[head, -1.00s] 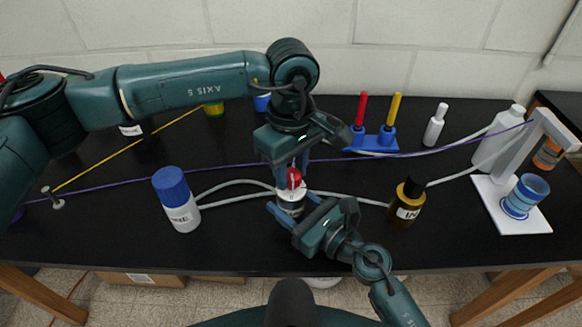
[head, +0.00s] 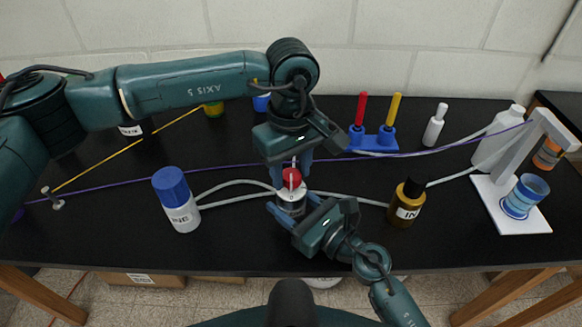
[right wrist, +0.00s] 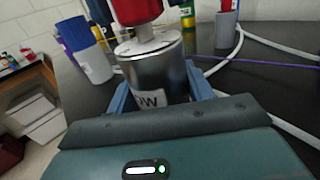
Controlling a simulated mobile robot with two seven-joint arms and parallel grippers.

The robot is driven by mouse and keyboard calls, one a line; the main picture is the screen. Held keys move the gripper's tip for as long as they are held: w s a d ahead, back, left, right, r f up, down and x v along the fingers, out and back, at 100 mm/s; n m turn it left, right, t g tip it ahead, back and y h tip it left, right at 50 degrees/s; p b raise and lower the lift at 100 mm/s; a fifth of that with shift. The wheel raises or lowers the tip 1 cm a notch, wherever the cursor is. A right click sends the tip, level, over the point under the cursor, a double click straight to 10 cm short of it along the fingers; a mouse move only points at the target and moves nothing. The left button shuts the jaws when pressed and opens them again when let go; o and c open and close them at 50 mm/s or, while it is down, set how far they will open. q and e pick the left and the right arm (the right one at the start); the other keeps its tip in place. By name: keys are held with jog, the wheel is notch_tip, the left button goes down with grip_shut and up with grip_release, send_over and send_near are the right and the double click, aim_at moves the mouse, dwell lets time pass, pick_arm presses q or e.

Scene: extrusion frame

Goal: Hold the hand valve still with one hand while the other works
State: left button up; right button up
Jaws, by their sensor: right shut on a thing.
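The hand valve (head: 291,200) is a short pale metal cylinder with a red handle (head: 291,178) on top, standing upright on the black bench. In the right wrist view its metal body (right wrist: 155,72) stands between my blue fingers under the red handle (right wrist: 137,10). My right gripper (head: 293,213) is shut on the valve body from the near side. My left gripper (head: 292,172) comes down from above, with its fingers on either side of the red handle. The fingers look spread, with the handle showing between them. The far side of the handle is hidden.
Pale tubes run from the valve area toward a blue-capped white bottle (head: 180,205) and a brown bottle (head: 407,203). A purple cord (head: 225,166) crosses behind. A blue rack (head: 372,142) stands at the back, a white stand (head: 510,190) at right. The front-left bench is clear.

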aim_at(291, 174)
pick_arm(q)
jog(key=shift+o, duration=1.2)
jog(key=shift+r, duration=0.1)
notch_tip(291, 174, up, 12)
pick_arm(e)
jog(key=o, duration=1.1)
jog(key=shift+o, duration=0.2)
